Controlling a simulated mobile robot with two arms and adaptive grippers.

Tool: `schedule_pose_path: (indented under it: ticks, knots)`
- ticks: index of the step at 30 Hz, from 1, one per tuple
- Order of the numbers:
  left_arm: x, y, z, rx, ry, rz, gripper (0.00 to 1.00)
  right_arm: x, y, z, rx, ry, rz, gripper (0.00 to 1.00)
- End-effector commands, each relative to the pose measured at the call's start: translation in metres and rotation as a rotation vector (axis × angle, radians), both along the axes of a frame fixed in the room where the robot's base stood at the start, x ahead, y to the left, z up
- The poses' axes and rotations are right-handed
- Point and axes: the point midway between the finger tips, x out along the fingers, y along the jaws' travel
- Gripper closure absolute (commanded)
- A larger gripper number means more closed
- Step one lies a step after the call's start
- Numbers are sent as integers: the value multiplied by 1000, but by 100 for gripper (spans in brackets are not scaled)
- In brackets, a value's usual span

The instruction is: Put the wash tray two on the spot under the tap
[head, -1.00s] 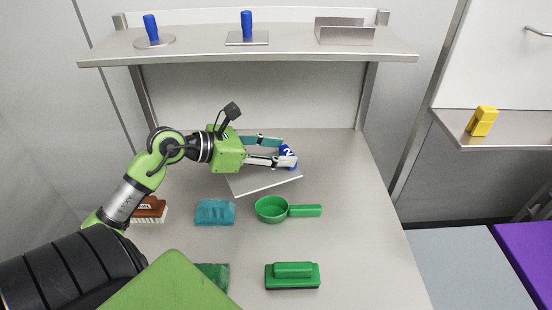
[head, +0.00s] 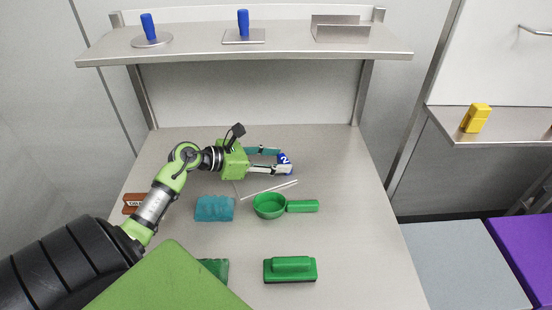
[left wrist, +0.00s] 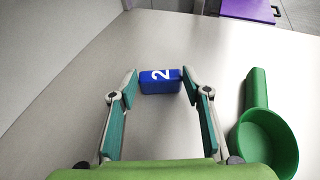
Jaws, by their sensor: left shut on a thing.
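The wash tray two shows in the head view by its blue handle (head: 285,160) marked with a white 2. The tray's pale plate (head: 268,189) shows mostly as thin edge lines in front of my left gripper (head: 283,163) and blends with the worktop. My left gripper is shut on the blue handle. In the left wrist view, the handle (left wrist: 160,81) sits between both fingertips (left wrist: 160,86). I cannot tell whether the plate touches the worktop. No tap shows. My right gripper is not in view.
A green scoop (head: 270,206), teal sponge (head: 215,209), green brush (head: 290,270) and brown brush (head: 132,203) lie on the worktop. A shelf (head: 190,48) above holds two blue-handled tools. A yellow object (head: 475,118) stands at right. The worktop right of the gripper is clear.

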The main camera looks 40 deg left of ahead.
Motion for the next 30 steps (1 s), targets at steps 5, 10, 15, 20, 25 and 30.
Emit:
schedule_pose_path:
  ticks: [5, 10, 15, 20, 25, 30]
  knots:
    - [0, 0, -2, 0, -2, 1, 90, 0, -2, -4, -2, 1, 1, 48]
    - [0, 0, -3, 0, 0, 0, 39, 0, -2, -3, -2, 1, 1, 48]
    - [0, 0, -3, 0, 0, 0, 39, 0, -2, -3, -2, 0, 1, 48]
    - [0, 0, 1, 0, 0, 0, 39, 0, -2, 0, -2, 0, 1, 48]
    - [-16, 9, 4, 4, 1, 1, 39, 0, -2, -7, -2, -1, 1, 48]
    - [-46, 23, 17, 4, 4, -1, 39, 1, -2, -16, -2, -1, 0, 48]
